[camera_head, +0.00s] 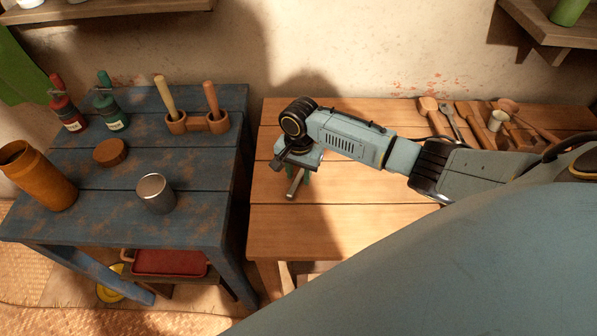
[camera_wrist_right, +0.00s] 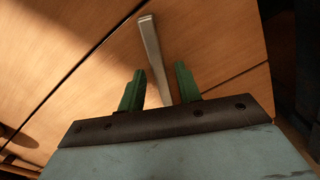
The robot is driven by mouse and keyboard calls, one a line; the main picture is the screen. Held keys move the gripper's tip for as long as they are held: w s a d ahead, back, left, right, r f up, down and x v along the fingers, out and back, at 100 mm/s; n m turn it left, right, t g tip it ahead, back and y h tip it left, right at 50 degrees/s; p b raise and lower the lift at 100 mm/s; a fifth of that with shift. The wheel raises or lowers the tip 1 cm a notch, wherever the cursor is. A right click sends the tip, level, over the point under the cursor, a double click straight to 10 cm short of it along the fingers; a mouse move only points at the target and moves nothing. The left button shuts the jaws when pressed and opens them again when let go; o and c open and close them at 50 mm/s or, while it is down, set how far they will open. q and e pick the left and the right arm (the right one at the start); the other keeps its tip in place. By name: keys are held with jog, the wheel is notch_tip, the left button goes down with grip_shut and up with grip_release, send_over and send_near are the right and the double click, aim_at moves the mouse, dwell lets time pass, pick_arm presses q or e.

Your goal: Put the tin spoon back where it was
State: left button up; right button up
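A slim grey metal handle (camera_wrist_right: 152,48) lies on the wooden table (camera_head: 350,223), which looks like the tin spoon's handle; its other end is hidden under my gripper. It also shows in the head view (camera_head: 294,187). My right gripper (camera_wrist_right: 158,85) is directly above it, with its green fingers apart on either side of the handle and a gap visible at each side. In the head view my right gripper (camera_head: 303,178) points down near the table's left end. My left gripper is out of view.
A row of utensils (camera_head: 490,122) lies at the back right of the wooden table. The blue table (camera_head: 110,225) at left holds a tin cup (camera_head: 155,193), an orange jar (camera_head: 38,175), a wooden lid (camera_head: 110,152), bottles (camera_head: 67,107) and a two-cup holder (camera_head: 198,123).

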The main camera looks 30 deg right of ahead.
aim_at(299, 176)
notch_tip(299, 176, up, 12)
jog(key=p, duration=0.2)
jog(key=shift+w+d, duration=0.15)
jog(key=shift+d, duration=0.05)
dwell(0.3)
jog(key=shift+r, duration=0.1)
dwell(0.3)
